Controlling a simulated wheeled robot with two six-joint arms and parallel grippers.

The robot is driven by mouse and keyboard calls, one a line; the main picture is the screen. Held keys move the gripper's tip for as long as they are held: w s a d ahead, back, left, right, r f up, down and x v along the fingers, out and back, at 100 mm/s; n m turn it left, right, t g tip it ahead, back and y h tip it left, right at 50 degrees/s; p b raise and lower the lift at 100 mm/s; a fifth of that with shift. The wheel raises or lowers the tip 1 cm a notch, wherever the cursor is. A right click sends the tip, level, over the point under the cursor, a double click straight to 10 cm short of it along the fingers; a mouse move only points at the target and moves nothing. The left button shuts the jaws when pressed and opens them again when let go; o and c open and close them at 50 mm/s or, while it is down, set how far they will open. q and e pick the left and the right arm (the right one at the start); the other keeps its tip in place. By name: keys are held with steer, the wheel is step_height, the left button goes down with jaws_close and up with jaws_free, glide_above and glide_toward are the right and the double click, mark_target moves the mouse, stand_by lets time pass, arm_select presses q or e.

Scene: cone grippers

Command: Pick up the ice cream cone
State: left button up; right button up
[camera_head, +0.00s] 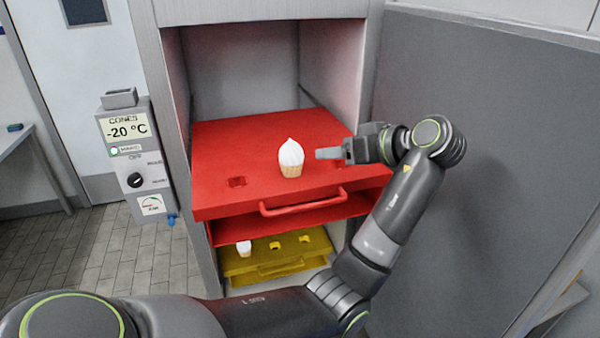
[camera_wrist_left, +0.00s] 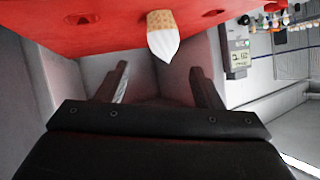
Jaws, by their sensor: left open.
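The ice cream cone (camera_head: 291,160), a waffle cone with white swirled ice cream, stands upright in the red tray (camera_head: 225,200) in the head view. My left gripper (camera_head: 320,153) is just to the right of the cone, pointing left at it, with a small gap. In the left wrist view the picture is upside down. The cone (camera_wrist_left: 162,38) hangs tip-down from the red tray (camera_wrist_left: 110,30) there, beyond the fingertips and roughly between them. The left gripper (camera_wrist_left: 159,68) is open and empty. My right gripper is not in view.
The tray sits inside a grey cabinet (camera_head: 270,10) with side walls close by. An empty hole (camera_head: 237,182) shows at the tray's left, and a red handle (camera_head: 303,202) at its front. A yellow tray (camera_head: 275,270) with a small white item (camera_head: 243,247) is below.

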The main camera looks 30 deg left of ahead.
mark_target(300, 156)
arm_select(q)
steer(key=p+x, duration=0.1)
steer(key=x, duration=0.4)
steer(key=p+x, duration=0.1)
steer(key=x, duration=0.4)
steer(key=shift+s+a+r+p, duration=0.1)
steer(key=shift+a+p, duration=0.3)
steer(key=shift+a+f, duration=0.3)
steer(key=shift+a, duration=0.15)
steer(key=p+x, duration=0.2)
steer(key=x, duration=0.4)
steer(key=shift+r, duration=0.1)
steer(key=shift+d, duration=0.15)
steer(key=shift+c, duration=2)
